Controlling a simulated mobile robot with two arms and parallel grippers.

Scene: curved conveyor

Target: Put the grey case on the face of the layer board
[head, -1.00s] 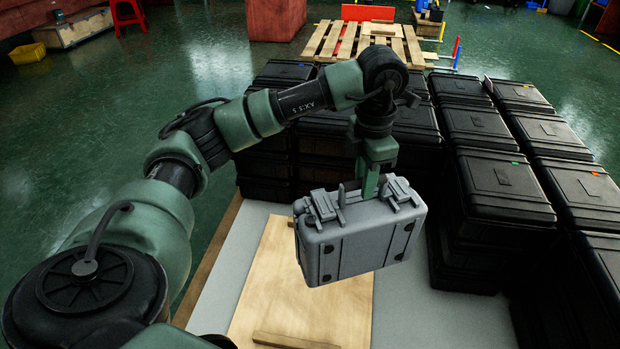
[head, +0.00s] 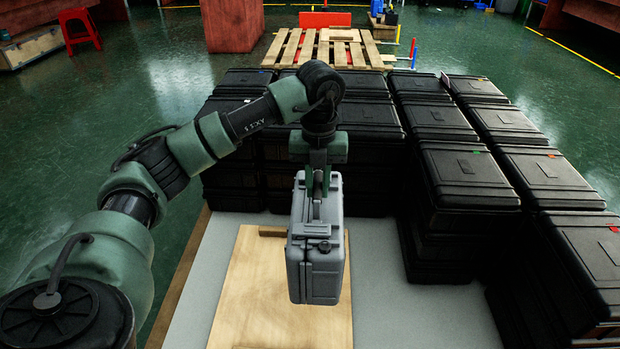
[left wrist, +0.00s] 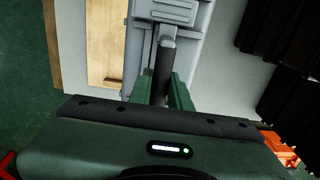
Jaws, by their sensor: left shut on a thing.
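The grey case (head: 316,250) hangs upright by its handle from my left gripper (head: 318,190), narrow side facing the head camera. The gripper is shut on the handle. In the left wrist view, the green fingers (left wrist: 163,92) sit around the dark handle, with part of the case (left wrist: 175,40) beyond. The wooden layer board (head: 245,290) lies on a light grey surface below. The case is in front of its right part in the head view, and seems to be held above it. A wooden strip (head: 270,231) shows at the board's far edge. My right gripper is not in view.
Stacks of black cases (head: 470,180) stand behind and to the right of the board. The light grey surface (head: 385,270) is bare right of the board. A wooden pallet (head: 325,48) lies farther back on the green floor.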

